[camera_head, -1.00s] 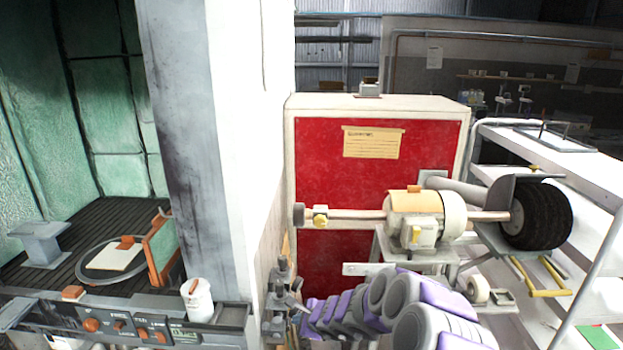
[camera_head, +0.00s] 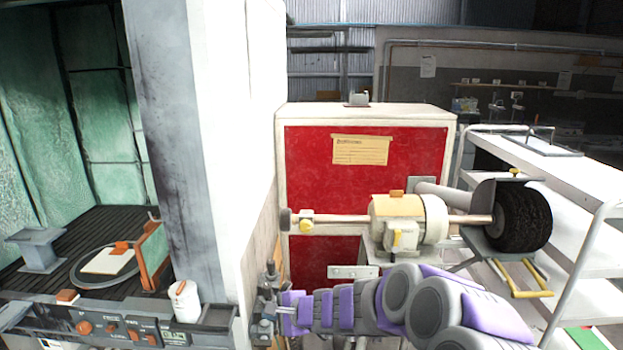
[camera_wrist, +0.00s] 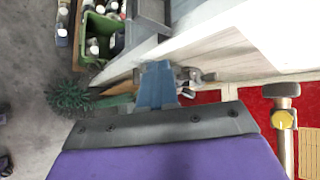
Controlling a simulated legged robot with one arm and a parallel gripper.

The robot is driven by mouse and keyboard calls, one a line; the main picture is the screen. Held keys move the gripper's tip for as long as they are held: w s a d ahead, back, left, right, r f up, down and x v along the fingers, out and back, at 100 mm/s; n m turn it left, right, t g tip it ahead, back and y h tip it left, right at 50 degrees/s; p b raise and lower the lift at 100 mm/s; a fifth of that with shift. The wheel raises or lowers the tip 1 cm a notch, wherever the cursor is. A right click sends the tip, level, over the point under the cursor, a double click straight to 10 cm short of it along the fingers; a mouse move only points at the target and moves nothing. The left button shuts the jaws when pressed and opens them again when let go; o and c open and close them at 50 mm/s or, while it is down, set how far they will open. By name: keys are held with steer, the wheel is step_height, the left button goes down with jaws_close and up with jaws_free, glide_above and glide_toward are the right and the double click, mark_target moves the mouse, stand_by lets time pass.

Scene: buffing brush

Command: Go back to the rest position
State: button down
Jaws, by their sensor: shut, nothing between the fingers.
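My gripper (camera_head: 265,305) is low in the middle of the head view, at the end of my purple and grey arm. It is empty and shut, beside the lower edge of the white wall. In the wrist view its blue-grey fingers (camera_wrist: 157,85) are close together with nothing between them. The buffing machine (camera_head: 408,222) stands to the right of my gripper, with a cream motor and a long spindle. A black wheel (camera_head: 520,217) sits on its right end. The spindle's left end, with a yellow knob (camera_wrist: 283,120), shows at the right of the wrist view.
A red-fronted cabinet (camera_head: 310,160) stands behind the machine. White shelves (camera_head: 590,225) are at the right. A blasting booth with a control panel (camera_head: 105,325) and a white cup (camera_head: 184,300) is at the left. A green crate of bottles (camera_wrist: 98,38) is at the wrist view's upper left.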

steer(key=s+a+r+n+g, duration=0.15)
steer(key=s+r+n, duration=0.25)
steer(key=s, duration=0.5)
steer(key=s+a+r+n+g, duration=0.1)
steer(key=s+r+n+g, duration=0.3)
steer(key=s, duration=0.4)
steer(key=s+d+f+n+g+h, duration=0.1)
steer(key=s+d+h, duration=0.3)
steer(key=s+d, duration=0.9)
steer(key=s+d+f+n+g+h, duration=0.2)
steer(key=s+d+n+h, duration=0.2)
steer(key=s+d, duration=0.8)
steer(key=shift+s+d+h, duration=0.35)
steer(key=shift+s+h, duration=0.35)
steer(key=shift+s, duration=0.1)
steer(key=shift+a, duration=0.15)
steer(key=shift+a, duration=0.3)
